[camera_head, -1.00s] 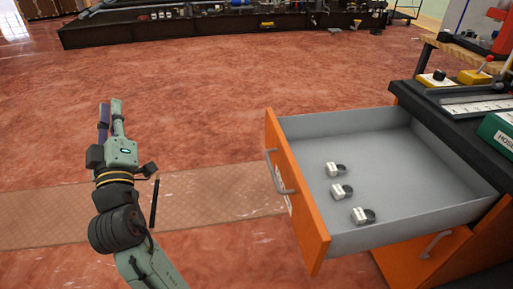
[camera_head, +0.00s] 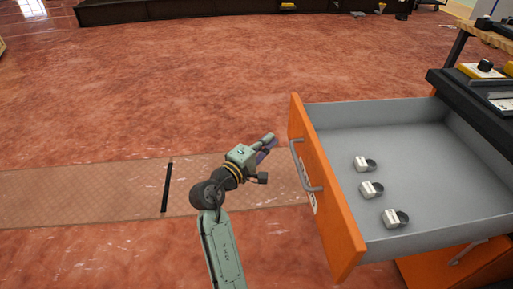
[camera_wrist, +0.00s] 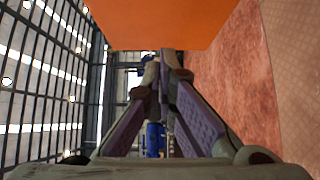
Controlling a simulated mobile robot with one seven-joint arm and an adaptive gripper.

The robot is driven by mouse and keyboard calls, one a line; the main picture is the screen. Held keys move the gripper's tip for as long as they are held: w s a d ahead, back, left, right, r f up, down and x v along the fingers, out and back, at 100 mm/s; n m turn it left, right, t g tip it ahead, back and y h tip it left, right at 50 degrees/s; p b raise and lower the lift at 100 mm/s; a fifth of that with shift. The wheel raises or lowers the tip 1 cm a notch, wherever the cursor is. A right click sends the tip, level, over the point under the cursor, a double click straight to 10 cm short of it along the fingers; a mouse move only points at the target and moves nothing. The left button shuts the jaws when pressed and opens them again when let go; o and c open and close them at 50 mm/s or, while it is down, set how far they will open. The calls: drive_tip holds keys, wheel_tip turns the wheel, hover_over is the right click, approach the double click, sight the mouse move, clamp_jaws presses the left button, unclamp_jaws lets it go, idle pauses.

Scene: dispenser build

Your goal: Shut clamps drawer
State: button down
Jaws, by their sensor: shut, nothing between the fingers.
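The clamps drawer (camera_head: 330,190) has an orange front with a grey bar handle (camera_head: 306,165) and stands pulled far out of its cabinet. Three small clamps (camera_head: 371,189) lie on its grey floor. My gripper (camera_head: 270,141) is shut and empty, just left of the drawer front, apart from it and pointing toward it. In the wrist view, the shut fingers (camera_wrist: 163,85) show purple pads, and an orange panel (camera_wrist: 155,22) fills the top edge. The handle is not visible in that view.
A second orange drawer (camera_head: 455,262) with a handle sits below, in the cabinet. The dark worktop (camera_head: 470,100) holds tools at the right. The red floor (camera_head: 200,100) around my arm is clear.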

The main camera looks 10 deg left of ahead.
drive_tip(key=shift+w+d+p, duration=0.2)
drive_tip(key=shift+w+d, duration=0.2)
drive_tip(key=shift+d, duration=0.35)
drive_tip(key=shift+w+d+p, duration=0.15)
drive_tip(key=shift+w+d, duration=0.3)
drive_tip(key=shift+d, duration=0.25)
drive_tip(key=shift+w+d+p, duration=0.2)
drive_tip(key=shift+w+d, duration=0.2)
drive_tip(key=shift+d, duration=0.35)
